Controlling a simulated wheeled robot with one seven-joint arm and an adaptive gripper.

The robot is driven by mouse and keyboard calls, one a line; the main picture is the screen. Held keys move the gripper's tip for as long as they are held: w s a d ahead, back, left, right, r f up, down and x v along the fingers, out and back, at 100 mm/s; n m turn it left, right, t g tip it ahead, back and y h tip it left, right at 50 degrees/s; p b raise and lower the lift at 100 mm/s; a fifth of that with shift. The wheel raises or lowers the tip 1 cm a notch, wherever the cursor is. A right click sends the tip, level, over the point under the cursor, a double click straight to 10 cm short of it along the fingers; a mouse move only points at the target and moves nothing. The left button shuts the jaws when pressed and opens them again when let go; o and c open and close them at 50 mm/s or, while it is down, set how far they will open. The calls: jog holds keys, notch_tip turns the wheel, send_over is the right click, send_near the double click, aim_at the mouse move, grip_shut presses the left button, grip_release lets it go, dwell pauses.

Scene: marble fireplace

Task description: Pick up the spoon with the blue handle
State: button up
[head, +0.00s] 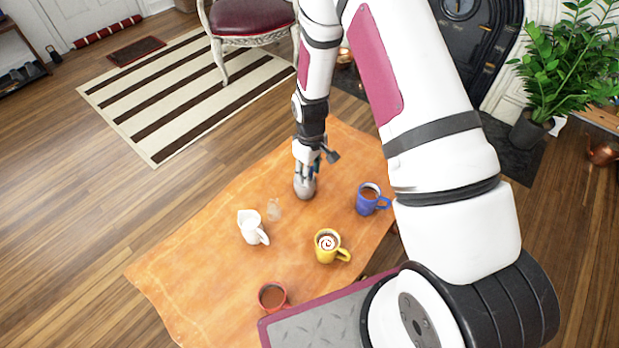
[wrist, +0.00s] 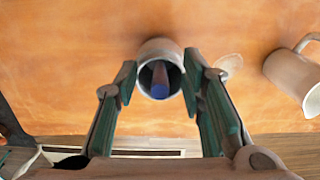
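The spoon's blue handle end (wrist: 160,90) shows in the wrist view, standing in a round grey-white holder (wrist: 150,48). The spoon's other end is hidden inside the holder. In the head view the grey holder (head: 304,189) stands on the orange cloth, directly below my gripper (head: 314,168). In the wrist view my gripper (wrist: 160,82) is open, with one finger to each side of the holder and the blue end between them. I cannot tell whether the fingers touch the holder. The spoon is not discernible in the head view.
A white jug (head: 251,227) and a small clear object (head: 274,209) are left of the holder. A blue mug (head: 370,198) is right; a yellow mug (head: 328,246) and red mug (head: 272,297) are nearer. The orange cloth (head: 190,270) is bare at left.

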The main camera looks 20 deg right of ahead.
jog(key=shift+f, duration=0.45)
grip_shut()
